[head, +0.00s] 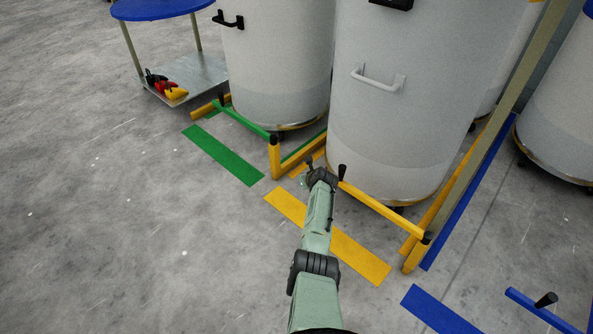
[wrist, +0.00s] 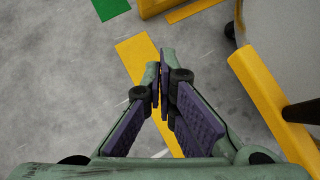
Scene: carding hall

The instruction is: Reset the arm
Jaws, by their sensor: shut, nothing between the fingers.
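My gripper (wrist: 158,82) is shut and empty in the wrist view, its two fingertips together above the floor and the yellow floor strip (wrist: 140,58). In the head view my arm reaches up from the bottom middle, and its end is beside the left part of the yellow bar (head: 385,212) in front of the middle can. The fingers are hard to make out there. The bar's dark knob (head: 342,171) is just right of my arm's end; in the wrist view the knob (wrist: 302,112) is at the right edge, apart from the fingers.
The middle white can (head: 385,130) stands behind the yellow bar, and another can (head: 275,65) behind the green bar (head: 243,121). A blue-topped cart (head: 205,72) is upper left. A blue bar (head: 540,310) is lower right. The grey floor at left is clear.

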